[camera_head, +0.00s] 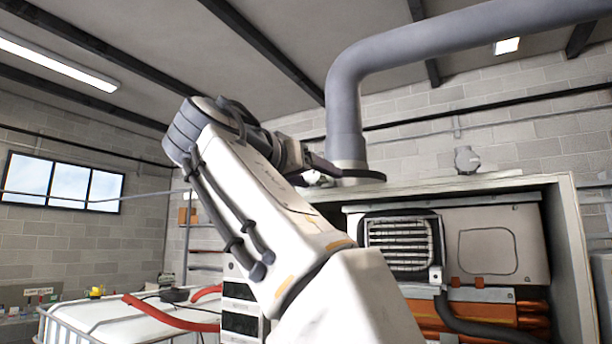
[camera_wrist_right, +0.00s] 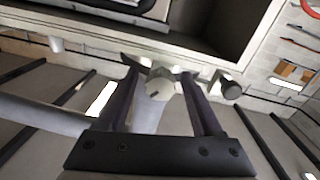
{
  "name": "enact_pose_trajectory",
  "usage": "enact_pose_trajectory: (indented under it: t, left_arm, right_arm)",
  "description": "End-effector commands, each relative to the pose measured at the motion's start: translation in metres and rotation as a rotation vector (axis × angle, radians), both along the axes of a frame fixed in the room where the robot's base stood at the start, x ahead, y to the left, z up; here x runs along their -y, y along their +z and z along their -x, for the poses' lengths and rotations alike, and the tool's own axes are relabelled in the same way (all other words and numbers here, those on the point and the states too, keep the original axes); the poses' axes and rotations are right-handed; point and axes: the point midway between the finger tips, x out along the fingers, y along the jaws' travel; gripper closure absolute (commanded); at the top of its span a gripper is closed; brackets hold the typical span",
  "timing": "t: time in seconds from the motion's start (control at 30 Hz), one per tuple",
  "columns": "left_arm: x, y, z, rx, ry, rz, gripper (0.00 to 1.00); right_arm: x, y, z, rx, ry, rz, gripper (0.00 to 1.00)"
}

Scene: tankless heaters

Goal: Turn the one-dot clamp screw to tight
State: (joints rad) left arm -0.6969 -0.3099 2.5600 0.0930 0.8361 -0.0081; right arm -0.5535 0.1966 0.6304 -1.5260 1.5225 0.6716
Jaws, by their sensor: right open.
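My right gripper (camera_wrist_right: 160,76) is open in the right wrist view, its two dark fingers on either side of a pale round clamp screw (camera_wrist_right: 158,88). The screw has a small dark mark on its face; I cannot count dots or tell whether the fingers touch it. A second screw (camera_wrist_right: 226,86) lies to the right, outside the fingers. In the head view, the gripper (camera_head: 318,168) is by the base of the grey pipe, largely hidden by my own arm. A pale round screw (camera_head: 467,160) stands on the cabinet top to the right. My left gripper is out of view.
The thick grey flue pipe (camera_head: 345,100) rises from the heater cabinet (camera_head: 568,240) and bends right. The cabinet front is open, showing a grille (camera_head: 400,243) and orange parts. A white tank with red hoses (camera_head: 150,315) stands at lower left.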

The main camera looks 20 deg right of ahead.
Motion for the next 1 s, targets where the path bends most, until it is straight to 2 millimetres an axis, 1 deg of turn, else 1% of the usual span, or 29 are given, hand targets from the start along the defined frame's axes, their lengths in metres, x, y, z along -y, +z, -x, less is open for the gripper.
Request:
enact_pose_trajectory:
  t: [0.13,0.17,0.2,0.27,0.3,0.33,0.47,0.7,0.8,1.0]
  left_arm:
    - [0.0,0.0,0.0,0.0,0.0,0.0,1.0]
    - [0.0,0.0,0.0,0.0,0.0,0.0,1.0]
    - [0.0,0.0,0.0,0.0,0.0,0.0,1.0]
    - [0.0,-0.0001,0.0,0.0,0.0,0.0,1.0]
    - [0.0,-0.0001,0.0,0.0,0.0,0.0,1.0]
    - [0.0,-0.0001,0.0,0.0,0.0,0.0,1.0]
    - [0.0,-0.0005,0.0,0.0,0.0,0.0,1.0]
    - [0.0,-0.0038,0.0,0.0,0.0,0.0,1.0]
    - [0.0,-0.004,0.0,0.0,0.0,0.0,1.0]
    - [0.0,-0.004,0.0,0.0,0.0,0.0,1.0]
  right_arm:
    - [-0.0006,-0.0002,-0.0002,0.0,0.001,0.0,0.33]
    - [-0.0006,-0.0002,-0.0002,0.0,0.001,0.0,0.44]
    - [-0.0007,-0.0002,-0.0001,0.0,0.001,0.0,0.59]
    - [-0.0008,-0.0002,0.0,0.0,0.001,0.0,0.82]
    - [-0.0007,-0.0002,0.0,0.0,0.0,0.0,0.98]
    - [-0.0007,-0.0001,0.0001,0.0,0.0,0.0,1.0]
    - [-0.0007,-0.0003,0.0002,0.012,0.0,-0.01,1.0]
    - [-0.0006,-0.0001,0.0004,0.214,-0.001,-0.166,1.0]
    - [-0.0004,-0.0001,0.0004,0.275,-0.001,-0.213,1.0]
    - [-0.0001,0.0,0.0009,0.297,-0.003,-0.231,1.0]
